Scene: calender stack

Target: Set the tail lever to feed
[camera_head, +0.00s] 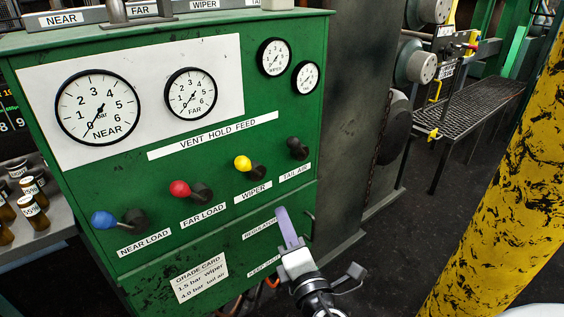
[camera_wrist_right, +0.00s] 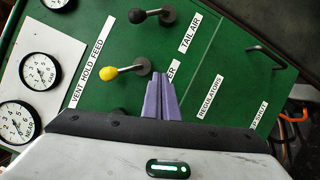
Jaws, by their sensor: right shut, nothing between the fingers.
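The tail air lever (camera_head: 297,148) has a black knob and sits at the right end of the lever row on the green panel. In the right wrist view the same lever (camera_wrist_right: 150,16) is at the top, and its knob points up the panel, toward the gauges. The "VENT HOLD FEED" strip (camera_head: 213,136) is above the levers. My right gripper (camera_head: 283,213) is shut and empty, with purple fingers, below the wiper and tail air labels. In the right wrist view its fingertips (camera_wrist_right: 162,75) are near the yellow wiper lever (camera_wrist_right: 127,69), apart from the tail lever. My left gripper is not in view.
The red far load lever (camera_head: 188,190) and blue near load lever (camera_head: 112,221) are further left. A dark handle (camera_head: 311,226) projects at the panel's lower right. Gauges (camera_head: 98,107) are above. A yellow post (camera_head: 500,190) stands at right, with open floor between.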

